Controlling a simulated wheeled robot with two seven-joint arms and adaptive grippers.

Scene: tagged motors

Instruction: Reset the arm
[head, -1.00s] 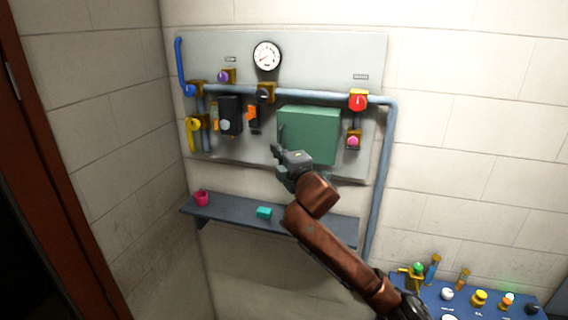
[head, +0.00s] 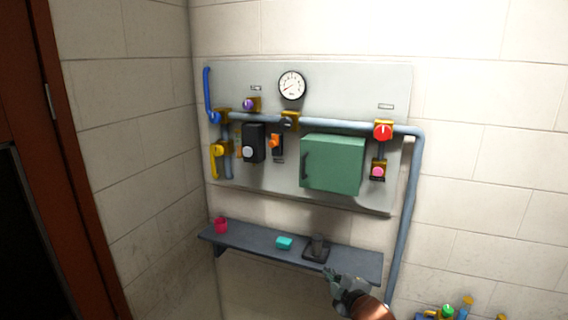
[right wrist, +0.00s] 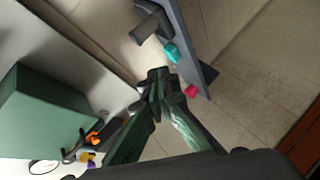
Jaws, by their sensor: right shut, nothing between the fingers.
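My right gripper (head: 332,276) is at the bottom of the head view, just in front of the shelf's right part and below the wall panel. In the right wrist view its fingers (right wrist: 157,80) come together with nothing between them. Only the end of my right arm shows, entering from the bottom edge. My left gripper is in neither view now. The green box (head: 332,165) on the grey panel (head: 330,85) is closed and stands apart from the gripper, up and to the left. It also shows in the right wrist view (right wrist: 45,110).
The dark shelf (head: 262,243) holds a pink cup (head: 221,225), a teal block (head: 284,243) and a dark object (head: 317,248). The panel carries a gauge (head: 292,86), a red knob (head: 383,131) and pipes. A blue bench with several knobs shows at the bottom right.

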